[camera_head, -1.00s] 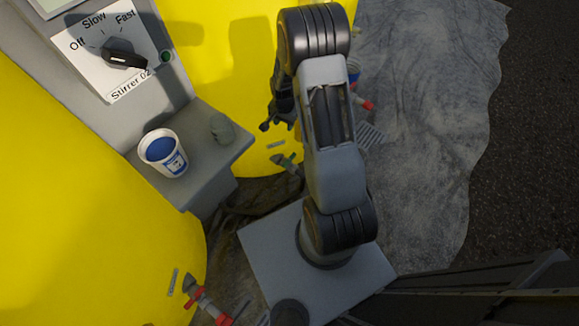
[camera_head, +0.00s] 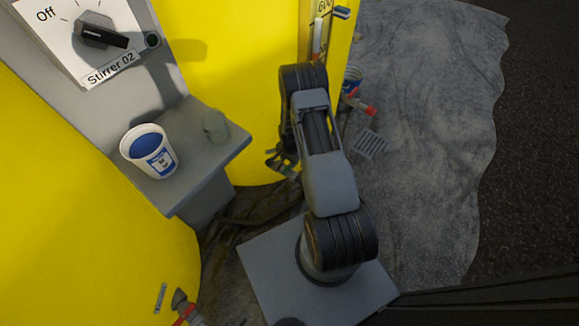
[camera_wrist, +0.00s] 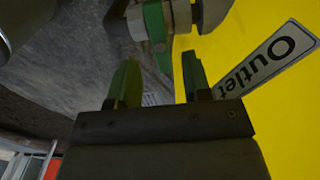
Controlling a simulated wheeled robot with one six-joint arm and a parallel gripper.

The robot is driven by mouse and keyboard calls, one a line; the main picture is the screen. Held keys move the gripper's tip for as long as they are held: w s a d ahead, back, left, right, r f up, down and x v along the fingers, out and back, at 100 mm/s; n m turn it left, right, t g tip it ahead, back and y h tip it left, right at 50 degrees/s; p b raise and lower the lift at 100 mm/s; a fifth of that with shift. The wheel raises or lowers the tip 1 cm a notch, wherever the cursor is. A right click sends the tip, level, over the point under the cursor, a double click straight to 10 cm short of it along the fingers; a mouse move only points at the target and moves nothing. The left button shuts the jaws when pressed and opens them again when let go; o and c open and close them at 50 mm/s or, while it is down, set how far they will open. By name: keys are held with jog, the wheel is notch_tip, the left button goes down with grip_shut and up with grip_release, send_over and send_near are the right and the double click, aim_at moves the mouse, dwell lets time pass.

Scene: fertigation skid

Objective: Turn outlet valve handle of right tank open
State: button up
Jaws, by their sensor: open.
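The right yellow tank (camera_head: 240,110) stands behind the shelf in the head view and fills the right of the wrist view (camera_wrist: 290,120). A white "Outlet" label (camera_wrist: 268,62) is on it. The outlet valve (camera_wrist: 182,14) shows at the top of the wrist view, with a green handle (camera_wrist: 154,28) pointing down the picture. My gripper (camera_wrist: 160,75) is open, its two green fingers apart, with the handle's lower end in line with the gap between them. I cannot tell whether they touch. In the head view my gripper (camera_head: 283,162) is low beside the tank and hides most of the valve.
A grey shelf (camera_head: 215,165) left of my arm carries a white cup (camera_head: 150,152) with blue contents. A stirrer panel (camera_head: 90,35) is above it. A red-handled fitting (camera_head: 358,105) and a floor grate (camera_head: 371,144) are right of my arm. Grey floor is clear farther right.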

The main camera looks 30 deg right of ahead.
aim_at(289, 168)
jog(key=shift+f+b, duration=0.45)
jog(key=shift+f, duration=1.5)
jog(key=shift+c, duration=0.3)
grip_shut()
